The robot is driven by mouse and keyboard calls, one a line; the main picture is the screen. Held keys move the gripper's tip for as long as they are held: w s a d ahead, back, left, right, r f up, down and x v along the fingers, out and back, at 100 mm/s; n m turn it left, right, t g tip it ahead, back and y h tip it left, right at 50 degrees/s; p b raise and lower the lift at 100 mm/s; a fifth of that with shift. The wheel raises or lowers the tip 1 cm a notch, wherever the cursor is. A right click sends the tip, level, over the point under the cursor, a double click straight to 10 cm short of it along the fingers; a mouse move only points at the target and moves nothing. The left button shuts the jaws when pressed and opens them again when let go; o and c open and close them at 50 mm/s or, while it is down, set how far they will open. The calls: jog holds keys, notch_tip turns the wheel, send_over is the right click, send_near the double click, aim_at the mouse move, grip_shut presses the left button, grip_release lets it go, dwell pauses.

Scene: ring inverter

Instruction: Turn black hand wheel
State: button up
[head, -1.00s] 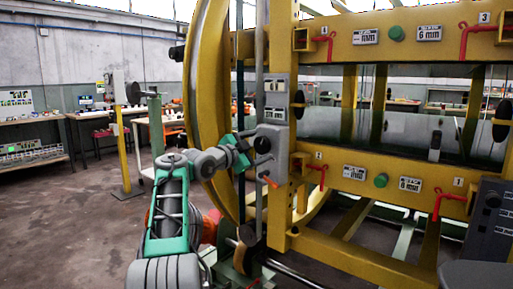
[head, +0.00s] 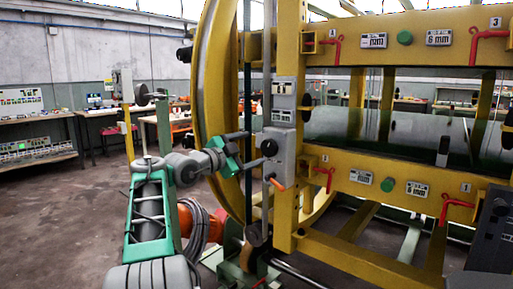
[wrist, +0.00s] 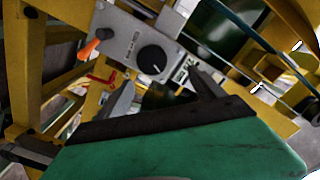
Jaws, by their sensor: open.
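The black hand wheel (head: 269,147) is a small round black knob on the front of a grey control box (head: 283,138) on the yellow frame. In the wrist view the wheel (wrist: 152,59) shows a white pointer mark, just beyond the fingertips. My gripper (head: 253,150) is left of the box, its two grey fingers spread and pointing at the wheel. In the wrist view my gripper (wrist: 160,80) is open and empty, with the wheel ahead of the gap. The fingers look apart from the wheel; the exact distance is unclear.
An orange-handled lever (head: 277,184) sits below the wheel on the same box; it also shows in the wrist view (wrist: 96,43). The large yellow ring (head: 213,95) stands close behind my gripper. Larger black discs (head: 305,97) sit on the machine. Open floor lies to the left.

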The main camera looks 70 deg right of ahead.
notch_tip(320, 180, up, 8)
jog(key=p, duration=0.8)
jog(key=n+p, duration=0.7)
jog(key=p, duration=0.4)
send_near(267, 148)
jog(key=s+d+f, duration=0.1)
jog(key=s+d, duration=0.1)
jog(key=d, duration=0.2)
jog(key=s+d+n, duration=0.1)
jog(key=d, duration=0.2)
jog(key=s+d+r+n, duration=0.1)
jog(key=d, duration=0.1)
jog(key=shift+d+r+p, duration=0.1)
jog(key=shift+d+p, duration=0.2)
jog(key=shift+p, duration=0.1)
jog(key=shift+c, duration=0.2)
jog(key=c, duration=1.4)
